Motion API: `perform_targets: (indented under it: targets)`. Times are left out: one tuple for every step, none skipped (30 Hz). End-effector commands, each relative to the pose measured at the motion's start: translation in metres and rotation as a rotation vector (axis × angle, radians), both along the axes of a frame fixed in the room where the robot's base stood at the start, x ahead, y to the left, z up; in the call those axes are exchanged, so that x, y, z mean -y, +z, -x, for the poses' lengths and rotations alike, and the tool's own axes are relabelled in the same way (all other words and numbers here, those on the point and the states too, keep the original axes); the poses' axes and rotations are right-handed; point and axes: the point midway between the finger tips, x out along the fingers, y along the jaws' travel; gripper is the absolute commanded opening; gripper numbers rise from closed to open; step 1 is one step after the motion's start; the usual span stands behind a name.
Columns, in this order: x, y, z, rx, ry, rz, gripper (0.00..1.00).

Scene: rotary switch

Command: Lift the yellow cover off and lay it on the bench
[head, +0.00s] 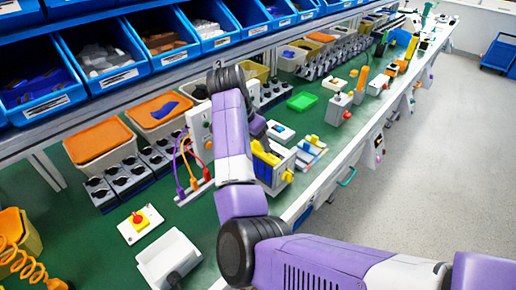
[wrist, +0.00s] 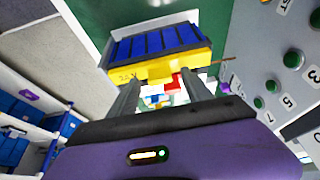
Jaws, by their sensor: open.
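In the head view my fingers are hidden behind the arm.
A red and yellow rotary switch on a white plate (head: 139,222) and a white tray (head: 170,259) stand at front left. Coloured cables (head: 187,165) are left of my arm. Blue bins (head: 105,52) line the shelf above.

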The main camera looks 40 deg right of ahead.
Motion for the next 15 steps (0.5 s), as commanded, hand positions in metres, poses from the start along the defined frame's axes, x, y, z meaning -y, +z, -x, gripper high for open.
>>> perform_targets:
  targets:
    - [0.0008,-0.0018,-0.0001,0.0,0.0,0.0,0.58]
    - [0.0009,-0.0025,-0.0002,0.001,0.0,0.0,0.58]
    - [0.001,-0.0028,-0.0003,0.001,0.0,0.0,0.58]
    - [0.0011,-0.0028,-0.0003,0.001,0.0,0.0,0.58]
    - [0.0011,-0.0027,-0.0003,0.001,0.0,0.0,0.58]
    - [0.0011,-0.0027,-0.0003,0.001,0.0,0.0,0.58]
    - [0.0011,-0.0026,-0.0003,0.001,0.0,0.0,0.58]
    - [0.0011,-0.0026,-0.0003,0.001,0.0,0.0,0.56]
    - [0.001,-0.0025,-0.0003,0.001,0.0,0.0,0.48]
    - [0.0011,-0.0025,-0.0003,0.001,0.0,0.0,0.42]
    - [0.001,-0.0024,-0.0003,0.001,0.0,0.0,0.37]
    - [0.0011,-0.0024,-0.0003,0.001,0.0,0.001,0.29]
    - [0.001,-0.0023,-0.0003,0.001,0.0,0.001,0.23]
    - [0.001,-0.0023,-0.0003,0.001,0.0,0.001,0.17]
    - [0.001,-0.0022,-0.0003,0.001,0.0,0.001,0.09]
